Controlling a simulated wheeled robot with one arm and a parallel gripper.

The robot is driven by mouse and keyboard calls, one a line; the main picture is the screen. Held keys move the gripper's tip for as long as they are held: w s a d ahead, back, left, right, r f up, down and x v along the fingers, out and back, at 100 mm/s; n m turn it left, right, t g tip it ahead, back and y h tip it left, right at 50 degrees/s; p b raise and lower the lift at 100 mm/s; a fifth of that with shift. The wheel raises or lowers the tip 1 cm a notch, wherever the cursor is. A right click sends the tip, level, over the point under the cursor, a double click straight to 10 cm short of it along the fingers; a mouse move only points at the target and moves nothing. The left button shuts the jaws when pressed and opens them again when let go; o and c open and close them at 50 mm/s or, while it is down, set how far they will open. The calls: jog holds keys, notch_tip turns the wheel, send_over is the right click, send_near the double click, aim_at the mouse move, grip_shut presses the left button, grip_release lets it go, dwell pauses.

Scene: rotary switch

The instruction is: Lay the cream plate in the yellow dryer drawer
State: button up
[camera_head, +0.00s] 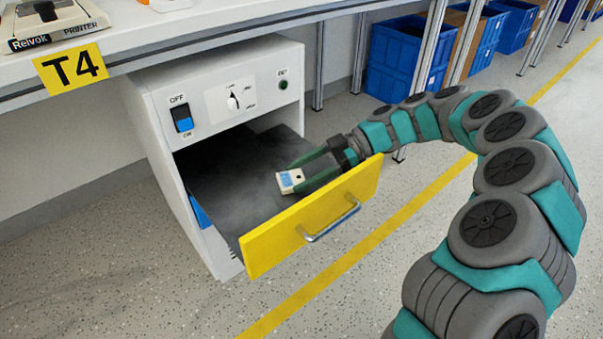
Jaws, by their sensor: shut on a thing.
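The cream plate (288,182) is a small, pale, block-like piece with a bluish patch on its top. My gripper (297,179) is shut on it, with one green finger on each side. The plate is over the dark floor of the drawer, behind the yellow front. I cannot tell whether it touches the floor. The yellow dryer drawer (290,233) is pulled open from the white dryer, and its grey handle (331,220) faces outward. My arm reaches in from the right over the drawer's right end.
The dryer (160,104) stands under the table (225,18). Its panel has a blue off switch (183,118), a rotary switch (232,103) and a green button (283,85). Blue crates (398,60) stand at the back. The speckled floor in front of the drawer is clear.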

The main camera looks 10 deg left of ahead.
jog(key=shift+f, duration=0.15)
jog(key=o, duration=1.3)
jog(key=shift+r, duration=0.2)
jog(key=p+v, duration=0.1)
jog(key=v, duration=1.1)
jog(key=shift+w+f, duration=0.1)
